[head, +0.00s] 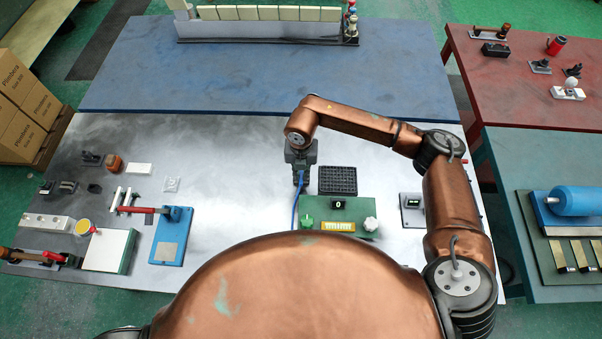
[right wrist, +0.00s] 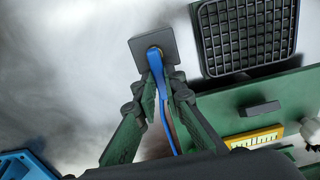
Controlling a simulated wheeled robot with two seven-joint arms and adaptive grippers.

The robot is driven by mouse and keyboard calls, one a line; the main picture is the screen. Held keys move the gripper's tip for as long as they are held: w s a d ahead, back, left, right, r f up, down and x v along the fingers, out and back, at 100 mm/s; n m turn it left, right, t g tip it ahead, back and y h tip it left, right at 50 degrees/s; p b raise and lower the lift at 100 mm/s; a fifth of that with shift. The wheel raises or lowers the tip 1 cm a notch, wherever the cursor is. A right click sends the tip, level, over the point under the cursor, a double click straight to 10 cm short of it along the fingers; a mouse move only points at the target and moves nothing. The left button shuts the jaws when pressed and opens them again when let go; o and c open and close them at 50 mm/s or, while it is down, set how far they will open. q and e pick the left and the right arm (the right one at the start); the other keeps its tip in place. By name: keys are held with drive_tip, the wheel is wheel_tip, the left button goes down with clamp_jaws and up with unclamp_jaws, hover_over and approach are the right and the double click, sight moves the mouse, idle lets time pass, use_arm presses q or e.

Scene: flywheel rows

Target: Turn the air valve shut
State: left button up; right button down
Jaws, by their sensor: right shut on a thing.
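The air valve shows in the right wrist view as a dark square block (right wrist: 153,52) with a long blue lever (right wrist: 156,66) on its top. My right gripper (right wrist: 163,92) is shut on the blue lever, close to the block. The valve block is hidden behind the gripper there. My left gripper is not in view.
A black grid tray (head: 338,180) lies just right of the valve. A green panel (head: 318,212) with a display and knobs stands nearer me. A blue plate with a red-handled lever (head: 138,210) lies left. The bench between is bare.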

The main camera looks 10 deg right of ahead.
sight(301, 176)
drive_tip(key=shift+w+r, duration=0.1)
drive_tip(key=c, duration=2)
unclamp_jaws()
wheel_tip(301, 176, up, 12)
drive_tip(key=shift+f, duration=0.1)
